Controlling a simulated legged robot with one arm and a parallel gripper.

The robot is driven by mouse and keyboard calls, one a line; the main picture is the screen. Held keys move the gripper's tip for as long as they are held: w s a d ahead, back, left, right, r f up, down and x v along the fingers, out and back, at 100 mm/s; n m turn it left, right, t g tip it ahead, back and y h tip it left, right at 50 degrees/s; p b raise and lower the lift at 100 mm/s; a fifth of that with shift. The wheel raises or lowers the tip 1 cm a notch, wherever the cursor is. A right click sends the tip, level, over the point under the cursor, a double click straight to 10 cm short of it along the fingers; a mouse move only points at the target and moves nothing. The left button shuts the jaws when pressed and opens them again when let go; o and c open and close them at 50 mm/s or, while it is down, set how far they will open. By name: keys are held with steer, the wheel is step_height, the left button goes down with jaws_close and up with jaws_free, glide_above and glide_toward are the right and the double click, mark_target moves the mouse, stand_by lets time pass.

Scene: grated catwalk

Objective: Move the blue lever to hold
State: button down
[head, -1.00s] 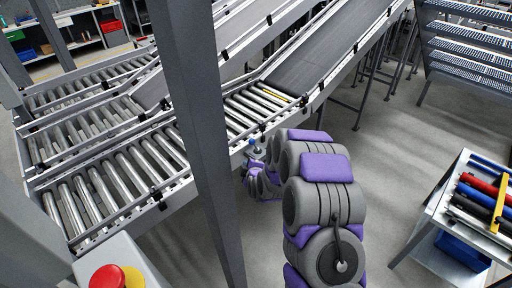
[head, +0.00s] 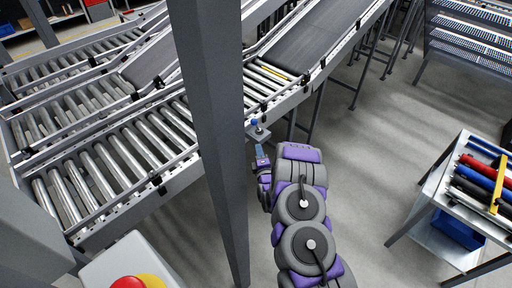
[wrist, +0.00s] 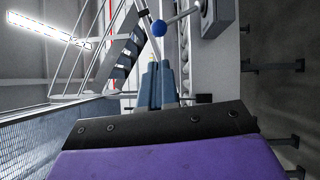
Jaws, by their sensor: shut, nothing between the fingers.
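The blue lever shows in the wrist view as a round blue knob (wrist: 159,28) on a thin metal rod. The rod slants to a grey box (wrist: 216,17) at the upper right. In the head view the small blue knob (head: 254,122) sits at the conveyor's side, just right of the grey post. My gripper (wrist: 156,72) is shut and empty, with its blue-grey fingers side by side. Its tips appear just below the knob in the wrist view, with a gap between them. In the head view my gripper (head: 260,148) is just below the lever. Position markings are not legible.
A grey post (head: 208,130) stands close to the left of my arm. Roller conveyors (head: 120,155) fill the left side. A cart with coloured rollers (head: 478,185) stands at the right. A red and yellow button (head: 135,282) is at the bottom left. Floor between arm and cart is clear.

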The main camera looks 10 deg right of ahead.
steer(key=b, duration=0.1)
glide_toward(256, 125)
steer(key=shift+w+a+r+b, duration=0.15)
steer(key=shift+w+r+b, duration=0.3)
steer(key=shift+w, duration=0.4)
steer(key=shift+w+a+r+b, duration=0.15)
steer(key=shift+w+r+b, duration=0.35)
steer(key=shift+w, duration=0.35)
steer(key=shift+w+a+r+b, duration=0.15)
steer(key=shift+w+r+b, duration=0.15)
steer(key=shift+w+b, duration=0.45)
steer(key=shift+w+a, duration=0.1)
steer(key=shift+w, duration=0.05)
steer(key=shift+r+p, duration=0.1)
steer(key=shift+p, duration=0.3)
steer(key=w+d+r+m+g+p, duration=0.2)
steer(key=w+d+m+g+p, duration=0.1)
steer(key=w+d+m+p, duration=0.1)
steer(key=shift+w+d+p, duration=0.45)
steer(key=shift+d+p, duration=0.9)
steer(key=shift+p, duration=0.5)
steer(key=shift+d+r, duration=0.1)
